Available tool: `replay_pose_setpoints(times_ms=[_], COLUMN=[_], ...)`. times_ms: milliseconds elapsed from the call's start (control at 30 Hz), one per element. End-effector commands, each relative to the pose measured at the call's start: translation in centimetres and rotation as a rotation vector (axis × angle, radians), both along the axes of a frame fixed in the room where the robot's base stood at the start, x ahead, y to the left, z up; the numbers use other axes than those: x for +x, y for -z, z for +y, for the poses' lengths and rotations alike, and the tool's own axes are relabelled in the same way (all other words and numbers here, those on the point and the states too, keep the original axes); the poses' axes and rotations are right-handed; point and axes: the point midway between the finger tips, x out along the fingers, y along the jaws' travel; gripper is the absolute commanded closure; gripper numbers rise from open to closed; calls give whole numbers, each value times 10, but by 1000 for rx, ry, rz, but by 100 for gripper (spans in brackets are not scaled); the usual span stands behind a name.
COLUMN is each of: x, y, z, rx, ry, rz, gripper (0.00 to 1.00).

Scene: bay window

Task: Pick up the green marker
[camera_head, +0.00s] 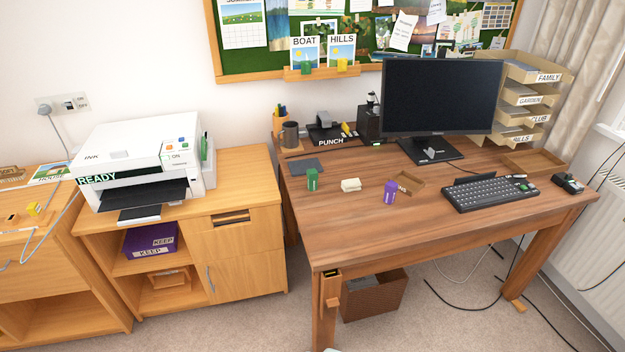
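A small upright green object (312,180) with a pale mark stands on the left front part of the wooden desk (340,230). It may be the green marker, but it is too small to tell for sure. Another small green piece (307,67) sits on the ledge under the pinboard, below the BOAT card. A holder with several pens (281,114) stands at the desk's back left; its pen colours are hard to make out. My gripper is not in view.
A dark mug (290,134), monitor (440,97) and keyboard (490,192) stand farther off. The desk's front left is clear.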

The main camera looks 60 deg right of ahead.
Motion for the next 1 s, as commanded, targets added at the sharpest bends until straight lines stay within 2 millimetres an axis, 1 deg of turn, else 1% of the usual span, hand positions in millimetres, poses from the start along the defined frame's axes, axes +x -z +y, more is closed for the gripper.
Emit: replay_pose_setpoints(times_ms=[300,600,667,867,967,1000], x=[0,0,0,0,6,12], y=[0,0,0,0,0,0], z=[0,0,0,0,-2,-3], rx=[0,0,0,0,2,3], ry=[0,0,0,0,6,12], rz=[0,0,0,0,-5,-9], gripper=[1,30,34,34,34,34])
